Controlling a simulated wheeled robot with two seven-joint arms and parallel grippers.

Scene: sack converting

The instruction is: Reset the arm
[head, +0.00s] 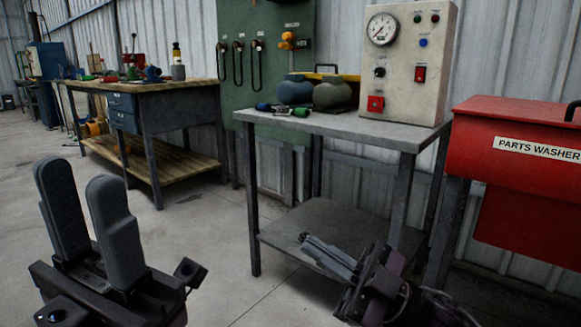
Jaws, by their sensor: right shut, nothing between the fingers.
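My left gripper (82,182) is at the lower left of the head view, its two grey fingers pointing up with a clear gap between them. It is open and empty, above the bare floor. My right gripper (306,240) is at the lower middle, its fingers pointing up and to the left. The fingers lie together and hold nothing. In the picture it is in front of the lower shelf of the grey table. Neither gripper is seen touching anything.
A grey metal table (340,122) carries a white control box (410,65), a yellow-and-grey compressor-like unit (335,92) and small tools. A red parts washer (510,150) stands at right. A wooden-topped workbench (150,88) stands back left. The floor (200,235) between is clear.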

